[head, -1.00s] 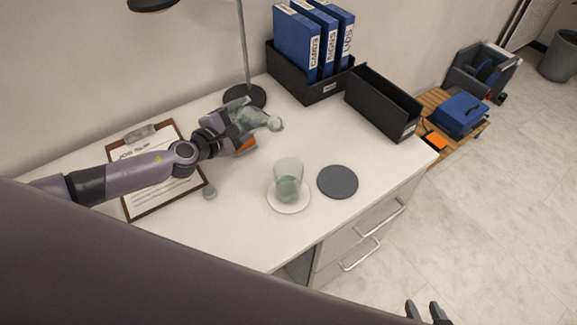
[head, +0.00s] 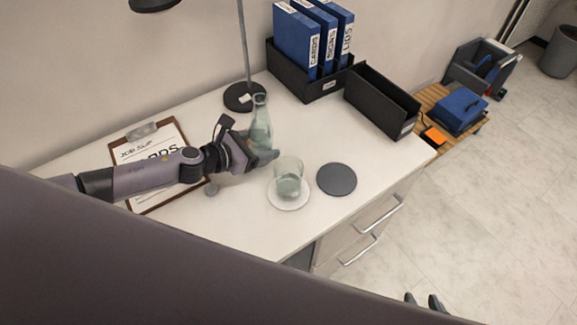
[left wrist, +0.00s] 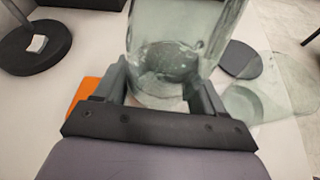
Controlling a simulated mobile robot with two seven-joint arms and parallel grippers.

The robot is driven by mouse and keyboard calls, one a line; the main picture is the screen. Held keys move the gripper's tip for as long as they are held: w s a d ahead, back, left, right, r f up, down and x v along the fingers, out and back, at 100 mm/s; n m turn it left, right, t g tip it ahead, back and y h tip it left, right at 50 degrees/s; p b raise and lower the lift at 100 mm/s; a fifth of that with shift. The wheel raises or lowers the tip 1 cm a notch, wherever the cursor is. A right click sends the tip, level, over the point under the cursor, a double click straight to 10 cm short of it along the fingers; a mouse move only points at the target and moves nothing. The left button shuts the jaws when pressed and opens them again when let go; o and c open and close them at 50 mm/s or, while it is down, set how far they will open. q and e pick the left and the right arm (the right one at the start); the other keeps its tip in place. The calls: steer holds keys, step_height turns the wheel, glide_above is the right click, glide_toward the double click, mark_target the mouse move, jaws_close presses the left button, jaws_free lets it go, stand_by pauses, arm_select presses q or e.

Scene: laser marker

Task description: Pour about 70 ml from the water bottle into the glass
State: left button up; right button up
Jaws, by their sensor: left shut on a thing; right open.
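The water bottle (head: 261,126) is clear greenish glass and stands close to upright in the head view, just left of and behind the glass. My left gripper (head: 262,154) is shut on its lower part; the left wrist view also shows the bottle (left wrist: 180,45) between the two fingers (left wrist: 155,90). The glass (head: 288,177) stands upright on a white round coaster (head: 290,204) and has pale liquid in its lower part. The glass also shows at the right of the left wrist view (left wrist: 280,85). My right gripper (head: 424,301) is open and empty at the bottom edge of the head view.
A dark round mat (head: 337,179) lies right of the glass. A lamp base (head: 238,98) stands behind the bottle. A clipboard (head: 143,204) lies under my left arm. Black bins (head: 382,101) and blue binders (head: 296,40) stand at the back right.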

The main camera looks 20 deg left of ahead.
arm_select(q)
steer(key=shift+s+d+r+n+h, duration=0.15)
steer(key=shift+d+n+h, duration=0.15)
steer(key=shift+d+n, duration=0.2)
steer(key=shift+s+a, duration=0.1)
steer(key=shift+s, duration=0.05)
stand_by(1.2)
